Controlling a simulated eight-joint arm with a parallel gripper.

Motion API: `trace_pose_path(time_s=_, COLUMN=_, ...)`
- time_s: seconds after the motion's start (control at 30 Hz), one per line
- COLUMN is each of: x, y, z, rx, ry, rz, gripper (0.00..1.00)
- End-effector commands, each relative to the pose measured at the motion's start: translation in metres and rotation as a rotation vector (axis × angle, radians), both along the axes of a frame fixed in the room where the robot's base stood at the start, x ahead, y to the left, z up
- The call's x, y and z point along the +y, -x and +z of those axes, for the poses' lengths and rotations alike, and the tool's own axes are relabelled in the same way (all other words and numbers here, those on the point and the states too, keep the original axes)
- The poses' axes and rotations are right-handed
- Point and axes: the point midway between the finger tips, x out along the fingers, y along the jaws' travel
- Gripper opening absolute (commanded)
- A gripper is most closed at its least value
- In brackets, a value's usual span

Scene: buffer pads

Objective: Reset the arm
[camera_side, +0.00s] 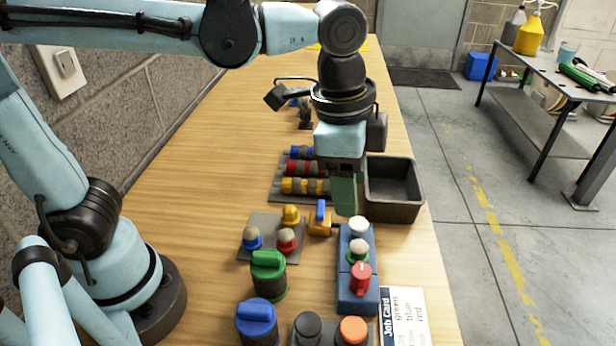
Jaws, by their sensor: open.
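My gripper (345,210) points down over the middle of the wooden table, its fingers seen edge-on, so the gap between them is hidden. It is open, and I see nothing held in it. Its tips appear just above or behind the far end of a blue block (345,290). A white-topped piece, a green-based piece and a red piece (360,280) stand in a row on that block. A small yellow piece with a blue handle (320,218) is just left of the fingertips. I cannot tell whether the fingers touch anything.
A grey pad (265,220) holds yellow, blue and red knobs. Behind it, a rack (275,190) carries coloured cylinders; a dark bin (420,208) stands right. Green (268,275) and blue (257,320) capped cylinders and a job card (402,315) are in front.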

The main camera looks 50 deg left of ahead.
Motion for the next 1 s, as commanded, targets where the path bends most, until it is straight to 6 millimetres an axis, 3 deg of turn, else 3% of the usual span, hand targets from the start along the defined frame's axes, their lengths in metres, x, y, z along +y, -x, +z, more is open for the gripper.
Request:
trace_pose_path(time_s=0.03, x=0.023, y=-0.001, z=-0.004, rx=-0.039, ry=0.028, rz=0.107, gripper=0.57)
trace_pose_path(time_s=0.2, x=0.085, y=-0.002, z=-0.019, rx=-0.188, ry=0.137, rz=0.462, gripper=0.57)
trace_pose_path(time_s=0.43, x=0.144, y=0.006, z=-0.04, rx=-0.358, ry=0.256, rz=0.821, gripper=0.57)
trace_pose_path(time_s=0.6, x=0.161, y=0.01, z=-0.047, rx=-0.415, ry=0.298, rz=0.929, gripper=0.57)
trace_pose_path(time_s=1.0, x=0.163, y=0.01, z=-0.047, rx=-0.422, ry=0.303, rz=0.94, gripper=0.57)
